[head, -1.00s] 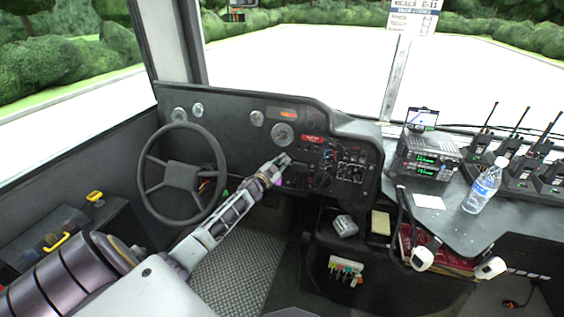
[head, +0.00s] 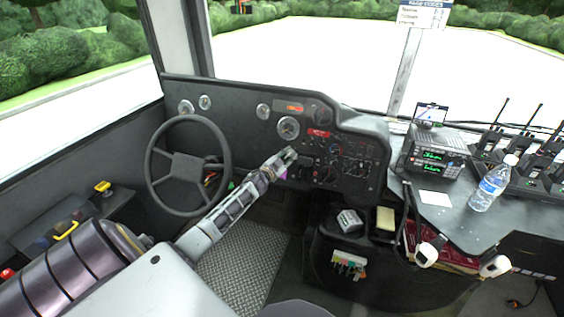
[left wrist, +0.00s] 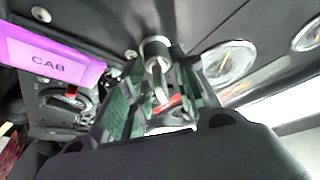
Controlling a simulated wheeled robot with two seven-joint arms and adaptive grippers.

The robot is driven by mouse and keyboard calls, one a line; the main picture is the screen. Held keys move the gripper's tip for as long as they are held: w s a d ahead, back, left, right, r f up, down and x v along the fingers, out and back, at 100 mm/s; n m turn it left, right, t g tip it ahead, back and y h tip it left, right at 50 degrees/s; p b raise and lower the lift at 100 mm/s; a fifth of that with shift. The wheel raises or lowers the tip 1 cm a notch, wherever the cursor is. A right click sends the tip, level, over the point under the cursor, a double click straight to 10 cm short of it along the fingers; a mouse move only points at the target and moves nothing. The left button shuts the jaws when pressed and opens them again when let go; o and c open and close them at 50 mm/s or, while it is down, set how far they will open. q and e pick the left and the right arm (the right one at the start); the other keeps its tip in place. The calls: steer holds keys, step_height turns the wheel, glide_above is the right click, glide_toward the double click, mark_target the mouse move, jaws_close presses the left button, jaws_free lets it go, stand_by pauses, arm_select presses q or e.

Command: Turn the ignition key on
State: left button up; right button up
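The ignition switch (left wrist: 155,50) is a round metal barrel on the dark dashboard in the left wrist view. A metal key (left wrist: 160,84) stands out from it toward the camera. My left gripper (left wrist: 155,100) has green-lined fingers, one on each side of the key. The fingers look apart, with gaps beside the key; I cannot tell whether either touches it. In the head view my left gripper (head: 287,157) is at the dashboard below a round gauge, and it hides the switch and key. My right gripper is not in view.
The steering wheel (head: 189,166) stands left of my forearm. A purple CAB label (left wrist: 50,65) and a red-handled control lie left of the gripper in the wrist view. A side console (head: 440,206) on the right bears radios and a water bottle (head: 491,184).

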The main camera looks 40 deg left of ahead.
arm_select(q)
steer(key=shift+s, duration=0.1)
steer(key=s, duration=1.1)
steer(key=shift+s+d, duration=0.35)
steer(key=shift+d, duration=0.05)
stand_by(0.3)
stand_by(0.7)
